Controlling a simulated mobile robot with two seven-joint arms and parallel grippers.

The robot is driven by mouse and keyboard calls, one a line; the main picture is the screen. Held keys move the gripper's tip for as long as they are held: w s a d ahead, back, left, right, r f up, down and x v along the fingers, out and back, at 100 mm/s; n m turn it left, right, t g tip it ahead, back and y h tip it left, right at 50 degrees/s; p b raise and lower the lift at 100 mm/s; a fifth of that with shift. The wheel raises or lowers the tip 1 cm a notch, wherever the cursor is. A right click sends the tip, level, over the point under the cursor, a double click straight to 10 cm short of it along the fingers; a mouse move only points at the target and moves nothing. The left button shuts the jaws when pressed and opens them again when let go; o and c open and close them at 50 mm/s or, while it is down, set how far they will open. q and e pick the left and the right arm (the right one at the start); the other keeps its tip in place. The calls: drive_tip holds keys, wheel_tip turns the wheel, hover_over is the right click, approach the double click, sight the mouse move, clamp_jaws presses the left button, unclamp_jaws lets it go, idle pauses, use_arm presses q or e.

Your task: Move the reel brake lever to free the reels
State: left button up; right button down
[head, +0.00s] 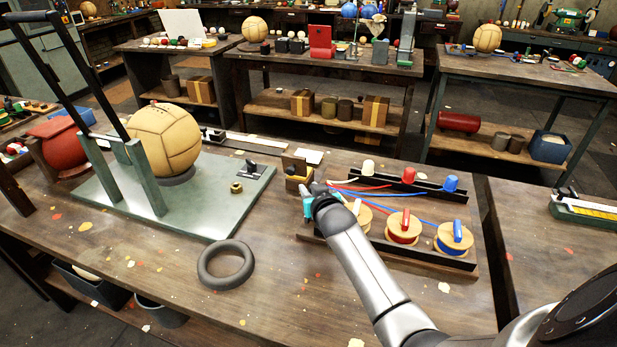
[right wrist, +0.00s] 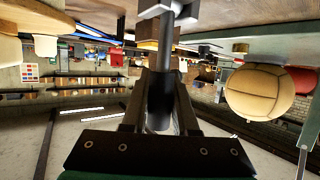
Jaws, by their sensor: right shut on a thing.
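My right gripper (head: 309,202) is at the left end of the reel rack (head: 388,258), beside a small brass-coloured block. In the right wrist view it is shut (right wrist: 162,112) around a dark upright rod (right wrist: 165,62), which appears to be the brake lever. In the head view my gripper and arm hide the lever. Three wooden reels sit in a row in the rack: one with pale thread (head: 357,214), partly behind my arm, one with red (head: 403,228) and one with blue (head: 455,238). My left gripper is not in view.
Pale, red and blue cones (head: 408,175) stand behind the reels, with loose threads running left. A tan ball (head: 165,140) sits on a green plate (head: 215,205) with an upright frame. A dark ring (head: 226,264) lies in front. The bench's front middle is mostly clear.

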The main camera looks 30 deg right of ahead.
drive_tip(key=shift+w+d+r+m+g+p, duration=0.1)
drive_tip(key=shift+w+d+m+g+p, duration=0.35)
drive_tip(key=shift+p, duration=0.45)
drive_tip(key=shift+w+d+f+g+y+p, duration=0.1)
drive_tip(key=shift+d+f+g+y+p, duration=0.2)
drive_tip(key=shift+g+y+p, duration=0.3)
drive_tip(key=shift+w+d+f+m+g+y, duration=0.2)
drive_tip(key=shift+f+m+g+y, duration=0.05)
drive_tip(key=shift+f+g+y, duration=0.15)
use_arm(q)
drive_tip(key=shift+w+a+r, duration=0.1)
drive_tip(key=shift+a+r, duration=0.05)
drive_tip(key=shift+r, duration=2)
use_arm(e)
drive_tip(key=shift+w+d+f+m+g+y, duration=0.15)
drive_tip(key=shift+f+m+g+y, duration=0.15)
drive_tip(key=shift+f+g+y, duration=0.1)
drive_tip(key=c, duration=0.7)
unclamp_jaws()
drive_tip(key=shift+r, duration=0.1)
